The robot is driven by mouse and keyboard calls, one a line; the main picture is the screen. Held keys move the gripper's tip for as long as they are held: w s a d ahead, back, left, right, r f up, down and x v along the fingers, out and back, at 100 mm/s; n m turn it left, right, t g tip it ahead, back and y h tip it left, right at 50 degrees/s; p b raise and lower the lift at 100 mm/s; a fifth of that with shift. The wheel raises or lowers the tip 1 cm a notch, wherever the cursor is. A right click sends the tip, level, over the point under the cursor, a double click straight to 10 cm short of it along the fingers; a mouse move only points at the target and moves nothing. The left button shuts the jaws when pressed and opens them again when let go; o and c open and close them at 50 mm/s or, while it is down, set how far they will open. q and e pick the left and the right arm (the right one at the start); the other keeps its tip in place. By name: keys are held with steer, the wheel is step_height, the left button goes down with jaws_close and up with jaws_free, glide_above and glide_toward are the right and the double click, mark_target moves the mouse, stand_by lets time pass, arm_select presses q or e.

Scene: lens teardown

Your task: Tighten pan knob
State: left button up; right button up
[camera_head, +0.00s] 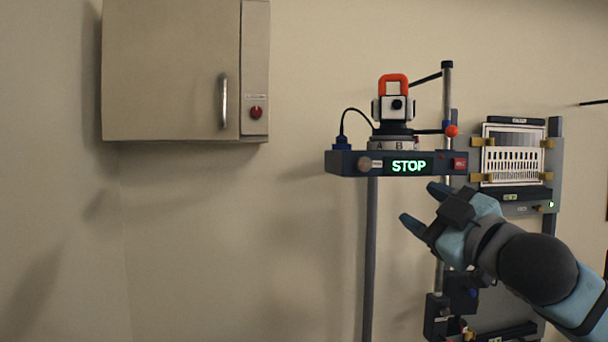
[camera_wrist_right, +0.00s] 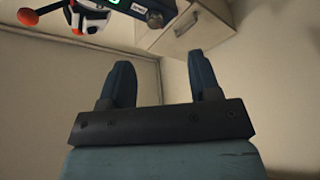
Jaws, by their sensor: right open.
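A white and black instrument with an orange handle (camera_head: 393,97) sits on a dark blue control box (camera_head: 345,163) with a green STOP display. A black lever with an orange-red ball knob (camera_head: 451,131) sticks out to its right. I cannot tell which one is the pan knob. My right gripper (camera_head: 422,205) is open and empty, below the box's right part and apart from it. In the right wrist view, the instrument (camera_wrist_right: 92,20) and the ball knob (camera_wrist_right: 28,16) are at upper left, beyond the open fingers.
A beige wall cabinet (camera_head: 170,70) with a metal handle and red button hangs at left. A grey post (camera_head: 447,95) stands beside the instrument. A panel with a slotted white plate (camera_head: 512,162) is at right, behind my arm. The space left of the box's pole is free.

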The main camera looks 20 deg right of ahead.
steer(key=r, duration=0.2)
steer(key=p, duration=0.6)
glide_toward(366, 165)
steer(key=x, duration=0.7)
steer(key=shift+r, duration=0.1)
steer(key=shift+w+r, duration=0.1)
steer(key=shift+w, duration=0.7)
arm_select(q)
steer(key=shift+n+y, duration=0.3)
steer(key=shift+n, duration=0.1)
steer(key=r, duration=0.1)
steer(key=a+r, duration=0.1)
steer(key=r, duration=0.3)
steer(key=shift+w+a+r, duration=0.1)
steer(key=shift+a+r, duration=0.1)
steer(key=shift+a, duration=0.05)
arm_select(e)
steer(key=c, duration=0.9)
